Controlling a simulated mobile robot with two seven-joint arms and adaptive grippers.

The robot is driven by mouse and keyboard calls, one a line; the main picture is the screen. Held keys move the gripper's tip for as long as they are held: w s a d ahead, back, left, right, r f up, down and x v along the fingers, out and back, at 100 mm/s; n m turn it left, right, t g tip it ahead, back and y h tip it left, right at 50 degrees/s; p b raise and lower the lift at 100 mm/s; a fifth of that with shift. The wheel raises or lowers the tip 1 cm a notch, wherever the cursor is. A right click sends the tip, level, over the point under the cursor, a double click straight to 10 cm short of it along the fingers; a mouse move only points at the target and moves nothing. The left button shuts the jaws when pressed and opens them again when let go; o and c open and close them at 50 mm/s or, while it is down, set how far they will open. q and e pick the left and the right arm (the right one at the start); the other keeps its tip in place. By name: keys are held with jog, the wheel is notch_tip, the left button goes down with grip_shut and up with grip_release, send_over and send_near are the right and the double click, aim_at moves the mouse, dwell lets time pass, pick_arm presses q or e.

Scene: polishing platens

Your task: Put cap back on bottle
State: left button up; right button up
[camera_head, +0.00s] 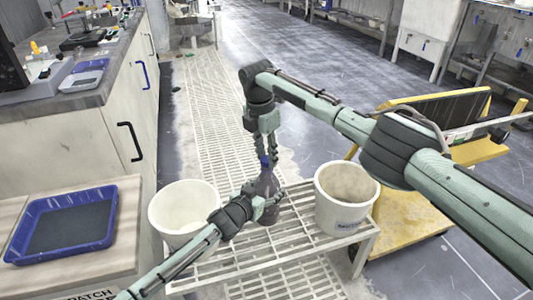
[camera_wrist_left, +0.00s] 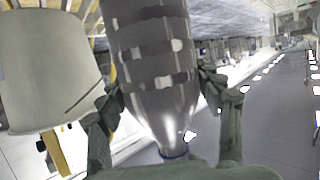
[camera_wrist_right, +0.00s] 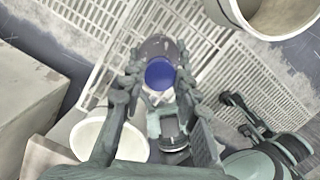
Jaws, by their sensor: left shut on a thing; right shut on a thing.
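A dark grey bottle (camera_head: 265,184) stands upright over the white slatted bench, between two buckets. My left gripper (camera_head: 261,197) is shut around its body from the side. In the left wrist view the bottle (camera_wrist_left: 158,60) appears upside down between the fingers, with a blue edge (camera_wrist_left: 176,155) at its narrow end. The blue cap (camera_head: 264,160) is at the top of the bottle. My right gripper (camera_head: 266,150) points down from above, shut on the cap. In the right wrist view the cap (camera_wrist_right: 160,73) lies between the fingers, over the bottle. I cannot tell whether cap and neck touch.
White buckets stand left (camera_head: 160,212) and right (camera_head: 318,205) of the bottle on the slatted bench (camera_head: 290,252). A blue tray (camera_head: 28,238) lies on the left counter. A yellow cart (camera_head: 400,215) stands at right, behind my right arm.

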jog(key=shift+f, duration=0.55)
pick_arm(q)
grip_shut()
pick_arm(e)
jog(key=m, duration=0.5)
jog(key=shift+w+a+r+g, duration=0.1)
jog(key=shift+g, duration=0.2)
jog(key=shift+m, duration=0.8)
jog(key=o, duration=0.7)
jog(key=shift+c, duration=0.2)
jog(key=shift+r, duration=2.2)
